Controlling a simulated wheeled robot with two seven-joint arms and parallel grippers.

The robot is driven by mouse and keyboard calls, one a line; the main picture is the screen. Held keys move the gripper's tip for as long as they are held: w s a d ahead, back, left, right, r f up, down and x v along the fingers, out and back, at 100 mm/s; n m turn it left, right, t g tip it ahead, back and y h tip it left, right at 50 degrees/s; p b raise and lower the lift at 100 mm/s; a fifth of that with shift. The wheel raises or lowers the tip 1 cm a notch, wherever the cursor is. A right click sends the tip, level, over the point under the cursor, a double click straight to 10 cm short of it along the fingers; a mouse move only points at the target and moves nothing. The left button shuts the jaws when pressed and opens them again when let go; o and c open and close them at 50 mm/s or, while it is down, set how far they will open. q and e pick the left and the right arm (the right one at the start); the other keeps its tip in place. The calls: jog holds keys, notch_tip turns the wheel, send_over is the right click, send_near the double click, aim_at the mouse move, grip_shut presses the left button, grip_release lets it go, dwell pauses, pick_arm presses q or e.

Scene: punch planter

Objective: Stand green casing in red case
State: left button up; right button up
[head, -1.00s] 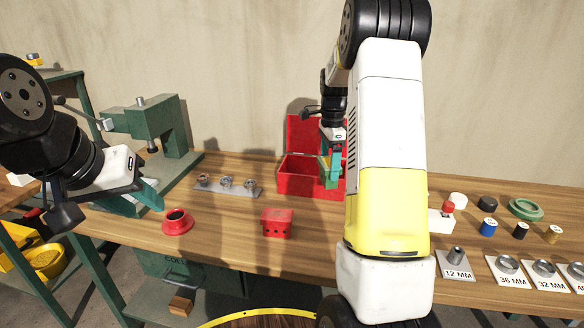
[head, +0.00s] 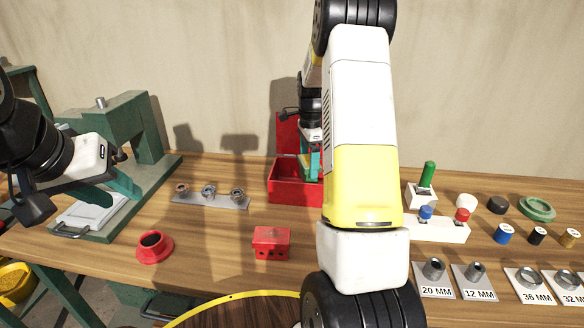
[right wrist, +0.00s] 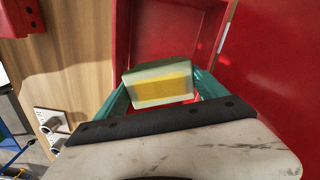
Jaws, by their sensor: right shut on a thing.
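The red case (head: 285,188) stands open at the back of the bench, its lid (head: 287,132) upright behind it. My right gripper (head: 312,166) is shut on the green casing (head: 305,169), a small block with a yellow face. In the right wrist view the casing (right wrist: 160,84) sits between the teal fingers, over the case's opening, with red walls around it. I cannot tell whether it touches the case floor. My right forearm hides the case's right side in the head view. My left gripper (head: 108,188) is open and empty, near the green press.
A green press (head: 115,135) stands at the left. A grey strip with several metal rings (head: 210,200), a red cup (head: 153,246) and a small red block (head: 271,242) lie in front. Holders (head: 438,228), spools and labelled dies (head: 434,280) fill the right side.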

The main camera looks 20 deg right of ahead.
jog(key=shift+f, duration=2.2)
jog(key=o, duration=1.8)
jog(key=shift+f, duration=0.15)
